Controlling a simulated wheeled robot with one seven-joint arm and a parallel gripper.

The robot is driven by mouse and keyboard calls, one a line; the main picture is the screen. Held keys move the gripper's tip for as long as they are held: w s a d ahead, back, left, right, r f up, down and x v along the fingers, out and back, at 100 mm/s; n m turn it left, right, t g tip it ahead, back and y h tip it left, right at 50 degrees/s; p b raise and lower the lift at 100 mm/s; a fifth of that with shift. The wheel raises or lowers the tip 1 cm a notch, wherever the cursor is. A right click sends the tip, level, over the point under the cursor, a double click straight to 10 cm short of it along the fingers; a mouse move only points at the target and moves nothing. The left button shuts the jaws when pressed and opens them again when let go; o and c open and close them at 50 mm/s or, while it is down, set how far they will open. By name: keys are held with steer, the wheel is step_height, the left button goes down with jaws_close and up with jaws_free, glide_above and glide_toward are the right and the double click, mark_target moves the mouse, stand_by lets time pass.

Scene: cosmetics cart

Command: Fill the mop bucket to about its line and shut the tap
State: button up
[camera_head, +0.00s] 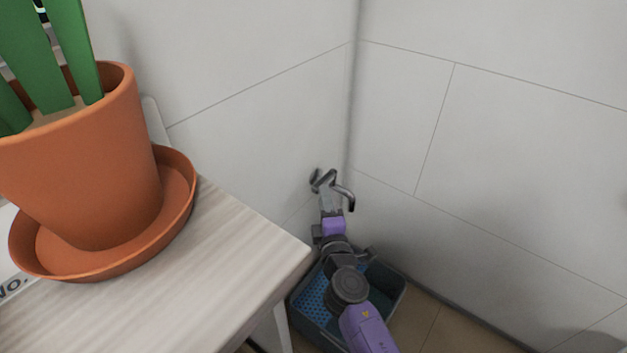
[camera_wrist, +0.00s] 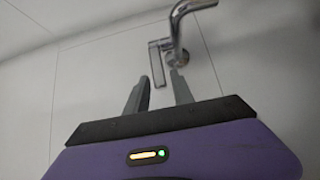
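The chrome tap (camera_head: 328,180) is fixed to the wall near the corner, its curved spout pointing down. In the wrist view the tap's spout (camera_wrist: 183,18) is at the top, with a flat lever handle (camera_wrist: 158,62) beside it. My gripper (camera_head: 329,188) is reaching up to the tap. In the wrist view its fingers are spread apart (camera_wrist: 160,76), with the lever in line between their tips; contact cannot be told. The dark grey-blue mop bucket (camera_head: 305,325) stands on the floor below, partly covered by my arm. No water stream shows; the bucket's line and water level cannot be made out.
A pale wooden table (camera_head: 235,245) fills the lower left, its corner close to my arm. A terracotta pot (camera_head: 90,165) with a green plant stands on it in a saucer. White walls meet in the corner behind the tap. Tiled floor (camera_head: 435,325) is bare right of the bucket.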

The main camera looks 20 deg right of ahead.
mark_target(325, 181)
steer(key=shift+w+d+r+b, duration=0.1)
steer(key=shift+w+d+b, duration=0.2)
steer(key=shift+w, duration=1.1)
steer(key=shift+w+d+b, duration=0.1)
steer(key=shift+w+b, duration=0.25)
steer(key=shift+w, duration=1.05)
steer(key=shift+w+d+r+b, duration=0.15)
steer(key=shift+w+b, duration=0.2)
steer(key=shift+w, duration=1.05)
steer(key=shift+f, duration=0.1)
jaws_close()
steer(key=shift+f, duration=0.1)
